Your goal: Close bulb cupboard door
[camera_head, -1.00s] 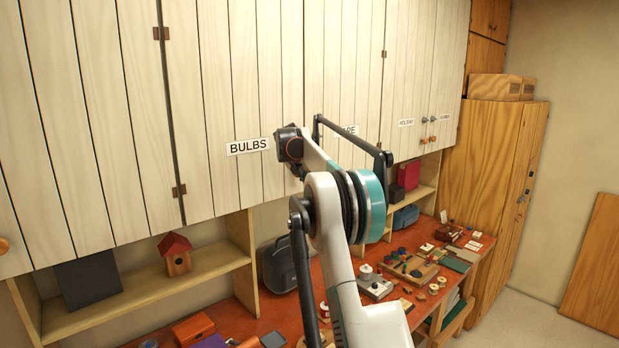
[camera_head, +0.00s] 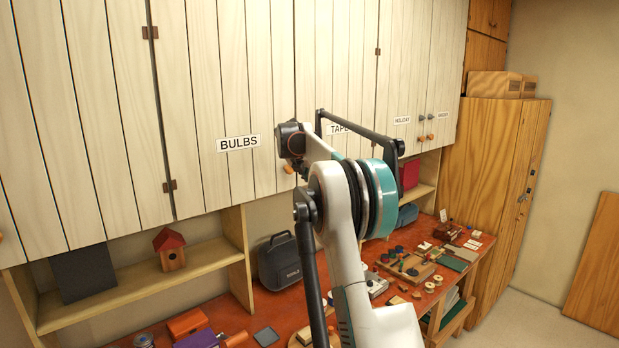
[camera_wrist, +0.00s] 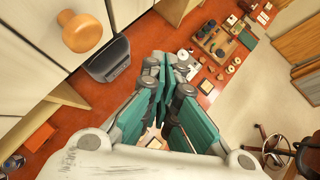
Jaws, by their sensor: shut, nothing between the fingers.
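The bulb cupboard door (camera_head: 215,80) is a pale planked panel with a "BULBS" label (camera_head: 238,143) and hinges on its left side. It looks about flush with the doors beside it, with no clear gap showing. Its round orange-wood knob (camera_head: 288,169) peeks out beside my arm at the door's lower right. A wooden knob on a pale door also shows large in the wrist view (camera_wrist: 84,31). My gripper (camera_wrist: 168,68) is shut and empty, below and right of that knob in the picture and apart from it. In the head view my arm hides the gripper.
A "TAPE" door (camera_head: 340,90) adjoins on the right, partly behind my arm. Below are a shelf with a birdhouse (camera_head: 170,250), a dark case (camera_head: 282,262) and a red workbench (camera_head: 265,318) with tools. Open floor lies to the right.

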